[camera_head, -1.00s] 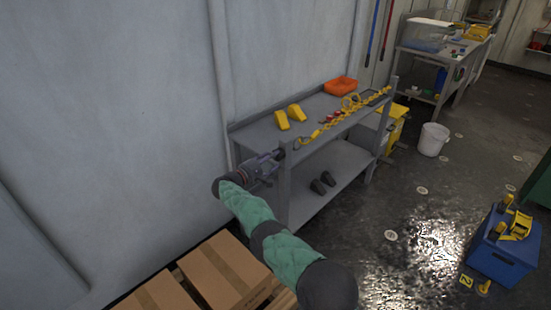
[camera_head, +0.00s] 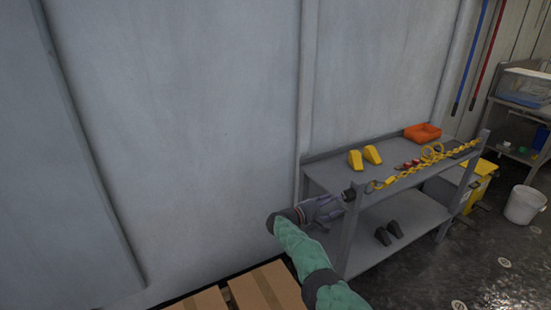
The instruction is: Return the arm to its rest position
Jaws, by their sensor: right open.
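My right arm, in a green sleeve (camera_head: 303,252), comes up from the bottom of the head view. My right gripper (camera_head: 350,194) is at its end, beside the near left corner of the grey shelf cart (camera_head: 322,172). It is open and I see nothing held in it. It looks close to the cart's corner post; I cannot tell whether they touch. My left gripper is not in view.
The cart's top holds two yellow wedges (camera_head: 364,157), a yellow chain (camera_head: 410,172) and an orange tray (camera_head: 422,133). Dark shoe-like items (camera_head: 388,232) lie on its lower shelf. Cardboard boxes (camera_head: 265,290) stand below my arm. A white bucket (camera_head: 524,205) stands at right.

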